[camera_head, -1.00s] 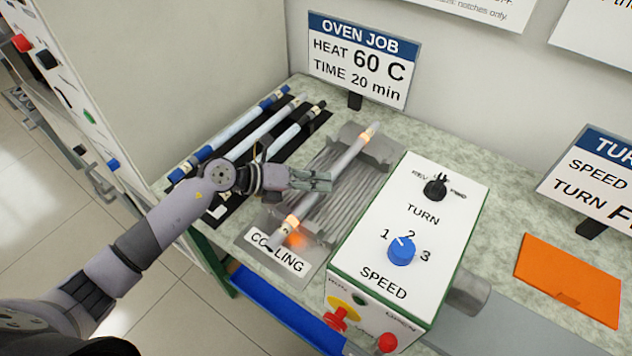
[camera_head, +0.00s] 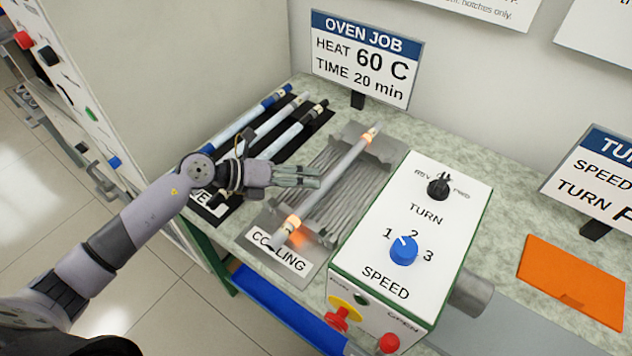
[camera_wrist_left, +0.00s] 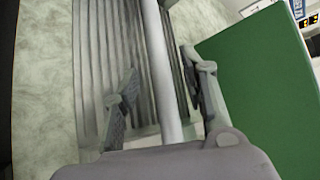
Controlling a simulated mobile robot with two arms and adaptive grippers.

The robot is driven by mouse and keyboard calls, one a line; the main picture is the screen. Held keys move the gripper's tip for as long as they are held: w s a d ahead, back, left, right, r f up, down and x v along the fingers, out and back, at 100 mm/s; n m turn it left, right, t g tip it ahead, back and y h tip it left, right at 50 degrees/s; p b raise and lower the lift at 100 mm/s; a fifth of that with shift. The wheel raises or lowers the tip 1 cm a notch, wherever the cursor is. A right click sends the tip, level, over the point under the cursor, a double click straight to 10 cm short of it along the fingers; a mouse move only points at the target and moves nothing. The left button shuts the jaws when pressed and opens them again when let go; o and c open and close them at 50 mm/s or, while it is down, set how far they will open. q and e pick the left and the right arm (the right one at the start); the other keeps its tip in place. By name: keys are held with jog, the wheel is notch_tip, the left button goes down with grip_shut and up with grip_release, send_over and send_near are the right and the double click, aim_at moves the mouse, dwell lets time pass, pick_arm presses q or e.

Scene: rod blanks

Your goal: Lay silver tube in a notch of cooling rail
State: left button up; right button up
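The silver tube (camera_head: 350,160), with glowing orange bands near both ends, lies lengthwise along the grey ridged cooling rail (camera_head: 343,203). Whether it sits fully down in a notch cannot be told. My left gripper (camera_head: 308,178) is at the tube's left side, near its middle. In the left wrist view the tube (camera_wrist_left: 164,70) runs between the two fingers (camera_wrist_left: 163,98), with a gap on each side, so the gripper is open. My right gripper is not in view.
A black tray (camera_head: 211,207) with several capped rods stands left of the rail. The white and green control box (camera_head: 447,225) stands close on the right. An oven job sign (camera_head: 365,57) is behind. An orange sheet (camera_head: 571,281) lies at far right.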

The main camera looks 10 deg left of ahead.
pick_arm(q)
jog(key=b+v, duration=0.1)
jog(key=v, duration=0.7)
jog(key=shift+d, duration=0.1)
